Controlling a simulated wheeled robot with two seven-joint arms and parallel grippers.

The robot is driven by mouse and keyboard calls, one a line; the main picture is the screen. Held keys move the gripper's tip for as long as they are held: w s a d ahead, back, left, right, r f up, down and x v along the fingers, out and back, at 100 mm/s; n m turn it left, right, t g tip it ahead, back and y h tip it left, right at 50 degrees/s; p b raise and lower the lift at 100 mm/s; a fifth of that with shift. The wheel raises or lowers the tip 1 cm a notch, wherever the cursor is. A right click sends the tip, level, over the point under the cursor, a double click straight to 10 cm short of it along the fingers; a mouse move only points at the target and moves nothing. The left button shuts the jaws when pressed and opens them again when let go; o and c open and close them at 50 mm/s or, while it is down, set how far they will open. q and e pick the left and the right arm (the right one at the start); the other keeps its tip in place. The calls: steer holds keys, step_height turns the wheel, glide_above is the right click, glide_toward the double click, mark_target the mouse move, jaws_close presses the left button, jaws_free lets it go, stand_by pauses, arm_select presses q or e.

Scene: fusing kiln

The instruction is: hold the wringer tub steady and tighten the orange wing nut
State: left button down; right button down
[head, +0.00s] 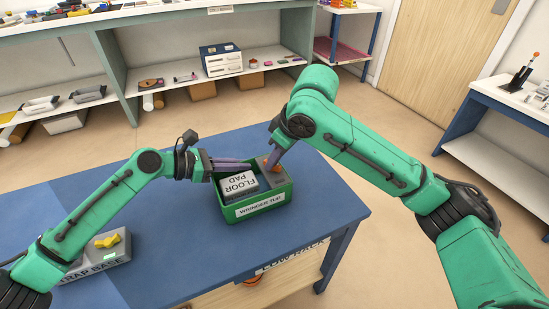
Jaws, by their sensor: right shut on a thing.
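The green wringer tub (284,198) stands upright on the blue table. A white block marked "floor pad" (238,184) sits inside it. The orange wing nut (274,170) is at the tub's back right, on a grey part, and is partly hidden. My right gripper (272,164) points down over it and is shut on it. My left gripper (248,164) reaches in from the left, its purple fingers at the tub's back left rim. Whether they are closed on the rim is too small to tell.
A grey block marked "trap base" (117,253) with a yellow wing nut (107,241) stands at the table's left, partly behind my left arm. The blue table (330,212) is clear right of the tub. A low rack (290,262) is below the front edge. Shelves line the back wall.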

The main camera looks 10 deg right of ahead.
steer(key=m, duration=0.2)
steer(key=m+t+h, duration=0.1)
steer(key=m, duration=0.1)
steer(key=m+h, duration=0.1)
steer(key=m, duration=0.1)
steer(key=shift+s+a, duration=0.15)
steer(key=shift+a, duration=0.1)
steer(key=m+h, duration=0.1)
steer(key=m, duration=0.2)
steer(key=m+h, duration=0.1)
steer(key=m, duration=0.1)
steer(key=shift+a+r+m+t, duration=0.1)
steer(key=shift+r+m+t, duration=0.05)
steer(key=shift+m+t, duration=0.2)
steer(key=m+h, duration=0.1)
steer(key=m, duration=0.2)
steer(key=m+g+h, duration=0.1)
steer(key=m, duration=0.2)
steer(key=shift+a+m, duration=0.2)
steer(key=shift+m, duration=0.05)
arm_select(q)
steer(key=shift+f, duration=0.1)
arm_select(e)
steer(key=m+g, duration=0.1)
steer(key=m, duration=0.1)
steer(key=m+g+h, duration=0.1)
steer(key=m, duration=0.2)
steer(key=shift+w+a+m, duration=0.1)
steer(key=shift+w+m, duration=0.1)
steer(key=shift+m, duration=0.1)
